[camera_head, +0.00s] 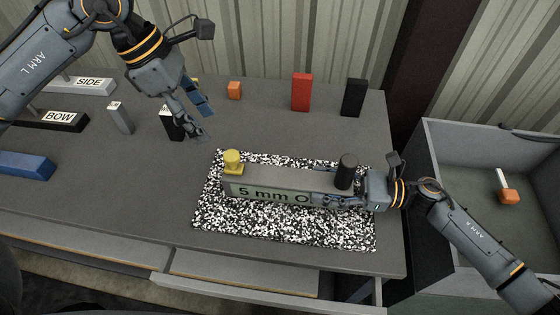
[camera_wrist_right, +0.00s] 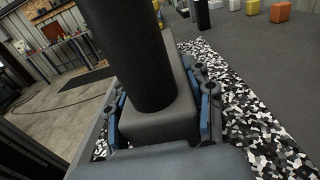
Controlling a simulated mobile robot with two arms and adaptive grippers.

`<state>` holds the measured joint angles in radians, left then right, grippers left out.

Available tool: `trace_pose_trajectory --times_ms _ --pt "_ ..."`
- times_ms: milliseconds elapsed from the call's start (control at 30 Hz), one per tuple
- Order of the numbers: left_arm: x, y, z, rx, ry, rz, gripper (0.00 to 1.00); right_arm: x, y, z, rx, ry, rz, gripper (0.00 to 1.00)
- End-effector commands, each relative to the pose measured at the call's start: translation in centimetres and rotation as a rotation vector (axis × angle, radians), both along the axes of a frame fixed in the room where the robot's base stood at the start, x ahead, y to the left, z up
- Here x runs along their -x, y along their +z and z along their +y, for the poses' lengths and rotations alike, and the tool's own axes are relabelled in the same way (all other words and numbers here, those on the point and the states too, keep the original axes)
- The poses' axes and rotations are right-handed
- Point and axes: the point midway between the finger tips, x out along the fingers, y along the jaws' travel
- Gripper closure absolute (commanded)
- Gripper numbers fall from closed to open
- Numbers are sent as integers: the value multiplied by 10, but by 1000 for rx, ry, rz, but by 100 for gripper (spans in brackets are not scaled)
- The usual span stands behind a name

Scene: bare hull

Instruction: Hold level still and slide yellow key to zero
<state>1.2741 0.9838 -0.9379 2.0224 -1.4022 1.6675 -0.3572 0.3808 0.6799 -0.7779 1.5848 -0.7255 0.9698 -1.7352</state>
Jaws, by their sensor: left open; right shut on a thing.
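The level (camera_head: 280,178), a long grey block with a label reading "5 mm O", lies on a black-and-white speckled mat (camera_head: 280,238). The yellow key (camera_head: 232,160) stands on its left end and a black cylinder (camera_head: 347,170) on its right end. My right gripper (camera_head: 330,190) is shut on the level's right end. In the right wrist view its blue-padded fingers flank the grey block (camera_wrist_right: 160,125) below the black cylinder (camera_wrist_right: 130,55). My left gripper (camera_head: 200,122) is open and empty, above the table, up and left of the yellow key and apart from it.
A red block (camera_head: 302,92), a black block (camera_head: 353,98) and an orange block (camera_head: 234,90) stand at the back. "SIDE" (camera_head: 90,84) and "BOW" (camera_head: 58,119) signs and a blue block (camera_head: 26,165) are at left. A grey bin (camera_head: 428,160) stands right of the table.

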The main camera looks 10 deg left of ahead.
Motion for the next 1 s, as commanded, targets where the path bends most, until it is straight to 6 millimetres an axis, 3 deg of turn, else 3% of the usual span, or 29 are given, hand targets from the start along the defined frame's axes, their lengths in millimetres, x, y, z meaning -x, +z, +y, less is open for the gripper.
trace_pose_trajectory --times_ms 167,500,667,833,1000 --pt "5 3 -1 -6 72 -2 47 0 -1 0 1 -1 1 85" --pt "27 16 -3 9 478 -30 47 0 -1 0 1 -1 1 85" --pt "30 18 -3 26 576 -37 47 0 -1 0 1 0 1 85" --pt "27 3 -8 29 594 -34 47 0 -1 0 2 0 1 85" --pt "18 -29 -17 28 592 -31 47 0 -1 0 2 0 0 85"
